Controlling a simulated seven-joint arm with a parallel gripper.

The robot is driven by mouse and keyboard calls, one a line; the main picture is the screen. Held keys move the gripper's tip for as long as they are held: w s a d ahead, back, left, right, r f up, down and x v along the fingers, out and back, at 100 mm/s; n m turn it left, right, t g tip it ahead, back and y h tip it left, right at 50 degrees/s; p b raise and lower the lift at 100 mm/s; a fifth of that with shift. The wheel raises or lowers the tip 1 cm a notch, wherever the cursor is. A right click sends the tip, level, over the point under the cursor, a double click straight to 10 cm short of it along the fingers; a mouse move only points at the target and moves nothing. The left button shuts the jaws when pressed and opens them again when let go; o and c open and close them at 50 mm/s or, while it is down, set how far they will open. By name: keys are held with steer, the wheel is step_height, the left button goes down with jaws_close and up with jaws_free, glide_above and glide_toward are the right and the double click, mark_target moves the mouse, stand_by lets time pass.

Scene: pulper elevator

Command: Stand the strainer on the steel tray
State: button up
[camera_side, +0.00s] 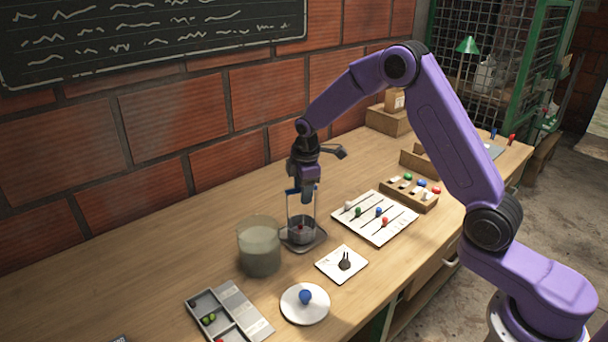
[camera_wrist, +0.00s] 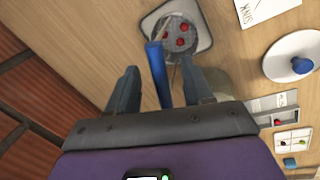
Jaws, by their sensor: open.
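The strainer (camera_side: 300,231) is a small dark cup with a tall thin frame and a blue handle (camera_wrist: 156,72). It appears to stand upright on the steel tray (camera_side: 318,243), inside its rim. In the wrist view the strainer (camera_wrist: 178,40) holds several red pieces, and the tray (camera_wrist: 204,42) shows around it. My gripper (camera_side: 303,198) is above the strainer at handle height. In the wrist view my gripper (camera_wrist: 160,68) is open, with the blue handle between its fingers and visible gaps on both sides. The tray's contact with the strainer's base is partly hidden.
A jar of cloudy grey-green liquid (camera_side: 260,250) stands close left of the tray. A white card with a dark fork-like piece (camera_side: 344,262), a white dish with a blue knob (camera_side: 305,303) and a compartment box (camera_side: 212,312) are nearer. A pin board (camera_side: 376,220) lies right.

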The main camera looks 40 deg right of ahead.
steer(key=s+a+r, duration=0.1)
steer(key=s+r, duration=0.2)
steer(key=r, duration=1.4)
steer(key=shift+a, duration=0.15)
steer(key=shift+s, duration=0.1)
steer(key=s+a+f+y, duration=0.1)
steer(key=s+a, duration=0.3)
steer(key=s, duration=0.5)
steer(key=s+a+f, duration=0.1)
steer(key=s+a, duration=0.3)
steer(key=s, duration=0.5)
steer(key=s+d+f+g, duration=0.1)
steer(key=s+d+f, duration=0.1)
steer(key=s, duration=0.8)
steer(key=s+d+f, duration=0.3)
steer(key=s, duration=0.7)
steer(key=shift+s+d+m+g, duration=0.15)
steer(key=shift+d+m+g, duration=0.15)
steer(key=shift+m+g, duration=0.1)
